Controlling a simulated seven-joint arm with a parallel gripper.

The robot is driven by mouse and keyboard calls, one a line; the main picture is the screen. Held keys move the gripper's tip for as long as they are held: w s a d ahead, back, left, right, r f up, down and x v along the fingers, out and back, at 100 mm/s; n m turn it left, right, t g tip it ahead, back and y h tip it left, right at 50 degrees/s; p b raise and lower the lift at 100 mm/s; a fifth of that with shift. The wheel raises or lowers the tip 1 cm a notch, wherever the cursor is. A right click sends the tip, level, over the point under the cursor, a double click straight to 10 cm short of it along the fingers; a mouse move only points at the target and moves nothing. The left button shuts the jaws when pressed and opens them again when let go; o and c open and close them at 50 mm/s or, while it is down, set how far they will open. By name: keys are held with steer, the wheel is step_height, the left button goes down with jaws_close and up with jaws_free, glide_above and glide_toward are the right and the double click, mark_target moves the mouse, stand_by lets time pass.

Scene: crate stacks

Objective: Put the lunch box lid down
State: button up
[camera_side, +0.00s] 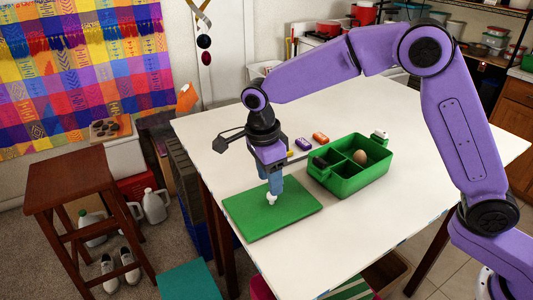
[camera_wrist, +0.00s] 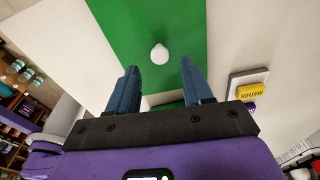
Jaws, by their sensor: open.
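The green lunch box lid (camera_side: 248,211) lies flat on the white table, to the left of the green lunch box (camera_side: 347,188). The lid also shows in the wrist view (camera_wrist: 182,20), with its white knob (camera_wrist: 159,53) on top. My gripper (camera_side: 274,192) points down over the lid, close to the knob. In the wrist view my gripper (camera_wrist: 158,65) is open, its two blue fingers apart with the knob showing between and beyond their tips. The lunch box is open and divided into compartments; a brown egg (camera_side: 360,157) sits in one, and a dark item (camera_side: 320,162) is at its left.
A yellow lettered block (camera_wrist: 252,91) rests on a grey strip in the wrist view. A small white item (camera_side: 380,135) stands behind the box. The table's right side is clear.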

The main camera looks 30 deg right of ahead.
step_height(320, 180, up, 8)
steer(key=a, duration=0.1)
stand_by(0.4)
steer(key=s+d+f+n, duration=0.1)
steer(key=s+d+n, duration=0.6)
steer(key=s+n, duration=0.3)
steer(key=s+d+f+n+y, duration=0.1)
steer(key=s+d+f+n, duration=0.1)
steer(key=s+d+n, duration=0.5)
steer(key=s+d+f+n, duration=0.2)
steer(key=s+d+n, duration=0.4)
steer(key=s+n, duration=0.7)
steer(key=shift+s+d+n+y, duration=0.15)
steer(key=shift+d+n+y, duration=0.25)
steer(key=shift+n, duration=0.3)
